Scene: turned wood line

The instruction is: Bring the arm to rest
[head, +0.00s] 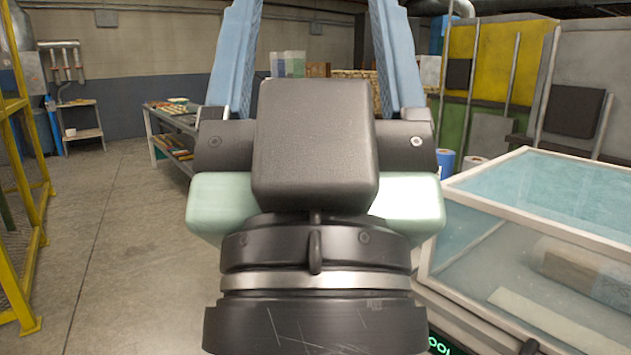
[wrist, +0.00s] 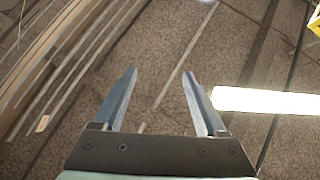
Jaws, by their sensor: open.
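My gripper (head: 312,45) fills the middle of the head view, close to the camera. Its two blue fingers stand wide apart and point upward, with their tips cut off by the top edge. In the wrist view my gripper (wrist: 159,80) is open, with nothing between its fingers. Its dark body and pale green housing hide much of the middle of the room in the head view.
A glass-topped case (head: 540,190) stands close at right. A yellow frame (head: 30,190) stands at far left. A shelved bench (head: 172,140) is further back. Open floor (head: 120,250) lies at left. The wrist view shows a brown speckled surface and a bright strip (wrist: 265,101).

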